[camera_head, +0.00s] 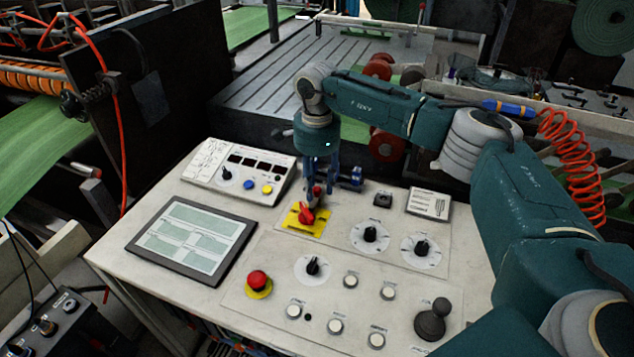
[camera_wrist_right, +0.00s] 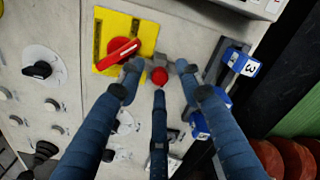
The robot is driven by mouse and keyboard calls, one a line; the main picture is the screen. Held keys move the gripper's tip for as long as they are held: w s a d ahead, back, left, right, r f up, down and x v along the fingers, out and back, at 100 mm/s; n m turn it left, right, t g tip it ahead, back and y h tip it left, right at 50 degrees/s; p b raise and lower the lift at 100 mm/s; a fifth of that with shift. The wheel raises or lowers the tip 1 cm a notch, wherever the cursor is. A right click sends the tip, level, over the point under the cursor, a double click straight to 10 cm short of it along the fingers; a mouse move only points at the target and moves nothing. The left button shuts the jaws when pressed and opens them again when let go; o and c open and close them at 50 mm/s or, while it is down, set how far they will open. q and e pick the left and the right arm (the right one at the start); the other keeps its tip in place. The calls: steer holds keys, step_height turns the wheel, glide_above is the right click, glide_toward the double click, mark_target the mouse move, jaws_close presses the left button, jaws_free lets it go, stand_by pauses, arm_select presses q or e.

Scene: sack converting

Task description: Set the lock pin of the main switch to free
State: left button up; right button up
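The main switch (camera_head: 306,215) is a red rotary handle on a yellow plate (camera_head: 293,220); in the right wrist view the handle (camera_wrist_right: 122,52) lies slanted across its plate. Beside the plate is the lock pin with a round red knob (camera_wrist_right: 159,76), at a small grey metal bracket (camera_wrist_right: 187,66). My right gripper (camera_head: 318,182) points down over it. My left gripper is out of view.
Blue padlocks (camera_wrist_right: 243,63) hang close to the right finger. A tablet screen (camera_head: 190,238), a red emergency button (camera_head: 258,281), black rotary knobs (camera_head: 370,235) and a joystick (camera_head: 433,319) are on the panel. A raised display box (camera_head: 238,171) stands at the back left.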

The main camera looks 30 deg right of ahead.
jaws_close()
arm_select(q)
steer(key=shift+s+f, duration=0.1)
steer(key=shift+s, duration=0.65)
arm_select(e)
steer(key=shift+w, duration=0.1)
steer(key=shift+w+d+f, duration=0.1)
steer(key=shift+w+d, duration=0.15)
steer(key=shift+d, duration=0.05)
steer(key=shift+w+d+b, duration=0.7)
steer(key=shift+w+d, duration=0.05)
steer(key=shift+d, duration=0.15)
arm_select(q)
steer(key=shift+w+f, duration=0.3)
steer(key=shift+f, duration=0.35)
arm_select(e)
steer(key=shift+r, duration=0.2)
jaws_free()
steer(key=shift+d+f, duration=0.1)
